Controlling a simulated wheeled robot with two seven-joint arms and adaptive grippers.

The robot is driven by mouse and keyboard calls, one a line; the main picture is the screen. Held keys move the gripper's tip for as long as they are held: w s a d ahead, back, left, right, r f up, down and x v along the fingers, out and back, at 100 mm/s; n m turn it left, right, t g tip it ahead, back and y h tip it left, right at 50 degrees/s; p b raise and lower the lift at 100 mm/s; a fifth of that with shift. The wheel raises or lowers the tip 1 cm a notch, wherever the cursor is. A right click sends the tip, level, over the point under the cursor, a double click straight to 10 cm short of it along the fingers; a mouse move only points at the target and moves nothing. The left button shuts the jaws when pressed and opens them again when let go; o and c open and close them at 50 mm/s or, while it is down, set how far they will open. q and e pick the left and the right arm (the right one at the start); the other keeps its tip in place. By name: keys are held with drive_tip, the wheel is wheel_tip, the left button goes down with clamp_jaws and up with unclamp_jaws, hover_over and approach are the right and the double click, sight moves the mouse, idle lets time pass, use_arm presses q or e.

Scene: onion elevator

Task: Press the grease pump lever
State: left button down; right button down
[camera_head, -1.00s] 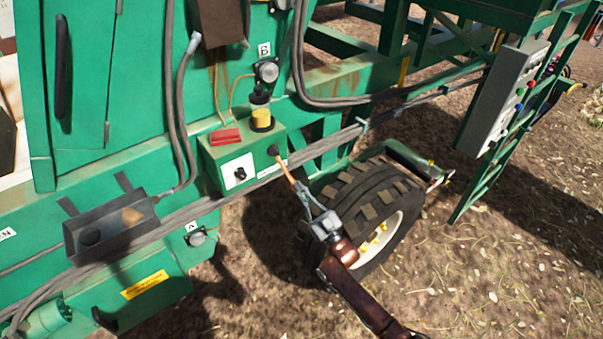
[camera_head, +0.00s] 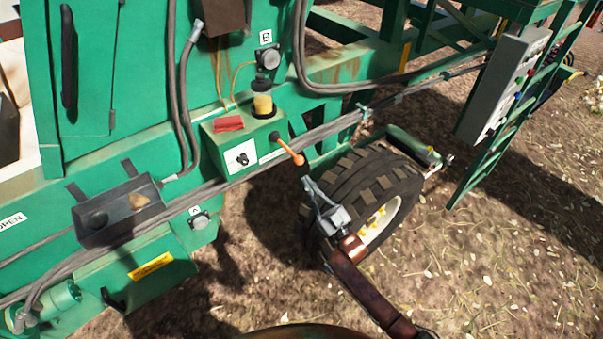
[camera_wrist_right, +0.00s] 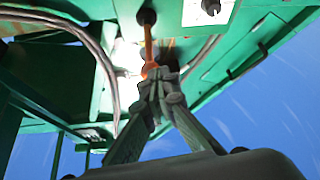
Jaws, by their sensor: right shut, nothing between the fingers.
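The grease pump is a green box (camera_head: 217,150) on the side of the green machine, with a yellow-and-black reservoir (camera_head: 262,104) on top. Its lever (camera_head: 289,150) is a thin orange rod from a black boot, slanting down to the right; it also shows in the right wrist view (camera_wrist_right: 149,48). My right gripper (camera_head: 305,180) is shut and empty, just below the lever's free end. In the right wrist view its fingertips (camera_wrist_right: 160,76) overlap the orange end; I cannot tell whether they touch. My left gripper is not in view.
A large tyre (camera_head: 375,190) stands right behind my right gripper. Hoses (camera_head: 330,128) run along the machine beside the pump. A grey control box (camera_head: 500,90) and green ladder (camera_head: 482,165) are at the right. A dark tray (camera_head: 118,212) hangs at the left. Ground at lower right is open.

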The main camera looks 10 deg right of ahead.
drive_tip(key=v, duration=0.5)
drive_tip(key=shift+d, duration=0.1)
idle(1.1)
